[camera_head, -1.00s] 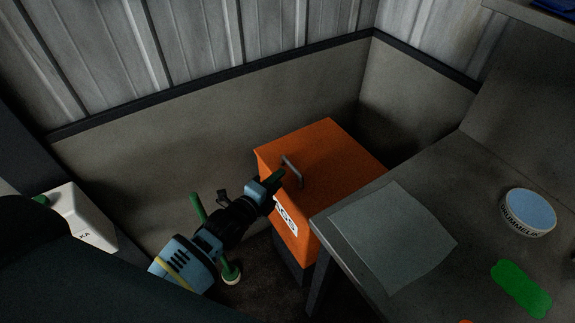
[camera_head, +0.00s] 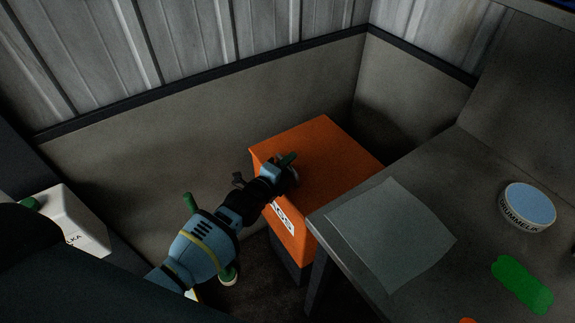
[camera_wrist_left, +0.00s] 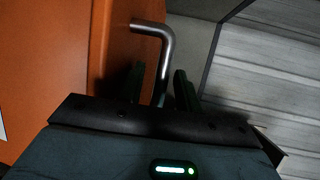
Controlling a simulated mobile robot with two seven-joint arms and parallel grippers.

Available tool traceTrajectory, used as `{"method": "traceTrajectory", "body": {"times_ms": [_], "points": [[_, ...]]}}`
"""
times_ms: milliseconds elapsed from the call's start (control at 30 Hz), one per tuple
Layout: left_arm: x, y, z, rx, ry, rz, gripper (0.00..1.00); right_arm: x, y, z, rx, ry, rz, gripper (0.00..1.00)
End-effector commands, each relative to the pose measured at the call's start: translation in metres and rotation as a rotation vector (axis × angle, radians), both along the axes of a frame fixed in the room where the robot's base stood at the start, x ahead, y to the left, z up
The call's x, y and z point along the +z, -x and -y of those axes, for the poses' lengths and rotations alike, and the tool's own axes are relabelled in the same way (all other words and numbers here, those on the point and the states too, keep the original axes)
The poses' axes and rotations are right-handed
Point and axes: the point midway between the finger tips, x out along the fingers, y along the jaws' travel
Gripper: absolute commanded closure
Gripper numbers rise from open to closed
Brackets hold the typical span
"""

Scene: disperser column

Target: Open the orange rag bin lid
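The orange rag bin (camera_head: 290,232) stands against the wall, with a white label on its front. Its orange lid (camera_head: 335,155) lies flat and closed on top. My left gripper (camera_head: 290,168) is at the lid's handle and mostly covers it in the head view. In the left wrist view, the bent metal handle (camera_wrist_left: 163,45) runs down between the two dark green fingers of my left gripper (camera_wrist_left: 161,80). The fingers are apart, with a gap seen beside the handle. The orange surface (camera_wrist_left: 60,60) fills the left side there. My right gripper is not in view.
A grey table (camera_head: 335,225) stands close to the bin's right side, carrying a pale sheet (camera_head: 390,235), a round labelled tin (camera_head: 527,207) and a green flat piece (camera_head: 522,285). A white box (camera_head: 70,220) is at the left. The walls close in behind the bin.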

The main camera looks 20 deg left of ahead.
Motion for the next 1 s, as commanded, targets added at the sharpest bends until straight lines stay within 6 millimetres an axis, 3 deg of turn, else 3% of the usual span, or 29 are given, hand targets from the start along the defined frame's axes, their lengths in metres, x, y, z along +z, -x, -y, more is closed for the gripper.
{"method": "traceTrajectory", "body": {"times_ms": [167, 400, 767, 1000], "points": [[0.0, 0.0, 0.0, 0.0, 0.0, 0.0, 0.69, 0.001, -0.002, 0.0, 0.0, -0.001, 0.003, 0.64], [0.0, 0.0, 0.0, 0.0, 0.0, 0.0, 1.0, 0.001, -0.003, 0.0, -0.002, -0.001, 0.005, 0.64], [0.002, -0.001, 0.0, 0.0, -0.002, -0.003, 1.0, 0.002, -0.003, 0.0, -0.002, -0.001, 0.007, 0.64], [0.02, -0.018, 0.002, 0.0, -0.032, -0.035, 1.0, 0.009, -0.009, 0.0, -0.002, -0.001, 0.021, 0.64]]}}
